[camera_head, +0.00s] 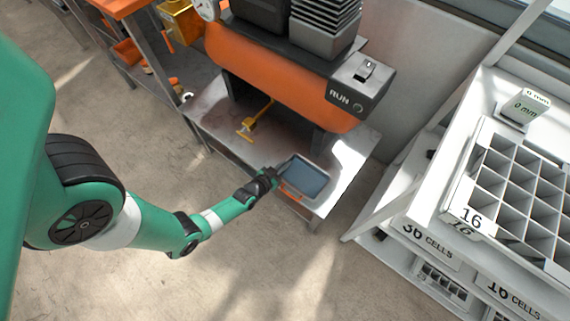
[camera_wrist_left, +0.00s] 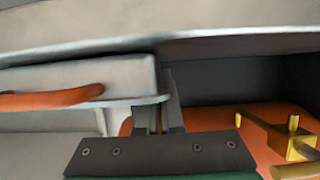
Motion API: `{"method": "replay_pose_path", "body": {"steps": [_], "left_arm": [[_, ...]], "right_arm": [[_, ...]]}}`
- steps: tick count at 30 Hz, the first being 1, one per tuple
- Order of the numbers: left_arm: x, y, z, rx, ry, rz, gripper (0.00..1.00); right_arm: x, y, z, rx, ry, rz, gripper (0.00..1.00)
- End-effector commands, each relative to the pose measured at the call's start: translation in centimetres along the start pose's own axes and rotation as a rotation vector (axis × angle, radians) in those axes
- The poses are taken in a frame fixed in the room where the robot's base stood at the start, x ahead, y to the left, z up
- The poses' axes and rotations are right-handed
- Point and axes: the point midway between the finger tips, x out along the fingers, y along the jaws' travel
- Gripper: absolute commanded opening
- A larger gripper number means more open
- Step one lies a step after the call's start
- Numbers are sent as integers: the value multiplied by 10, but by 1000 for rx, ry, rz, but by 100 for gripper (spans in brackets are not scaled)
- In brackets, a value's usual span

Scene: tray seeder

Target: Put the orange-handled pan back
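The orange-handled pan (camera_head: 306,177) is a shallow rectangular tray with a blue-grey inside, at the front edge of the metal table under the orange machine. Its orange handle (camera_head: 291,195) is on the near side. My left gripper (camera_head: 273,177) is at the pan's left corner. In the left wrist view the pan's pale wall (camera_wrist_left: 80,75) and orange handle (camera_wrist_left: 50,98) are at left, and the rim overlaps the fingers of my left gripper (camera_wrist_left: 160,105). Whether the fingers clamp the rim or only touch it is unclear. My right gripper is out of view.
The orange machine (camera_head: 280,85) marked RUN stands over the metal table (camera_head: 215,105). A yellow T-shaped part (camera_head: 247,125) lies left of the pan. A white rack with celled trays (camera_head: 480,222) stands at right. Open floor lies in front.

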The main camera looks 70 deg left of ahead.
Motion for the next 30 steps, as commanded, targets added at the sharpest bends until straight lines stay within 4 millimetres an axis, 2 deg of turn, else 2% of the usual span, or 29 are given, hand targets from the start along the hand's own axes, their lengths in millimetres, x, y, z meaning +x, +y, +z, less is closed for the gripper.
{"method": "replay_pose_path", "body": {"steps": [2, 6, 8, 19, 23, 30], "left_arm": [[2, 0, 2, -1, 1, 0, 0], [1, 0, 2, 0, 0, 0, 25], [1, 0, 3, 0, 0, 0, 33], [-2, 0, -2, 1, 0, 0, 33], [-27, 0, -5, 1, -5, 1, 33], [-88, 0, -5, 1, -5, 2, 33]], "right_arm": [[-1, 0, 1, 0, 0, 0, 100], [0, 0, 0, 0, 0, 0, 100], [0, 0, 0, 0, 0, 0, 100], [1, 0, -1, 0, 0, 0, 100], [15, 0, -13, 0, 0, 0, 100], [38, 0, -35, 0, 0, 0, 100]]}}
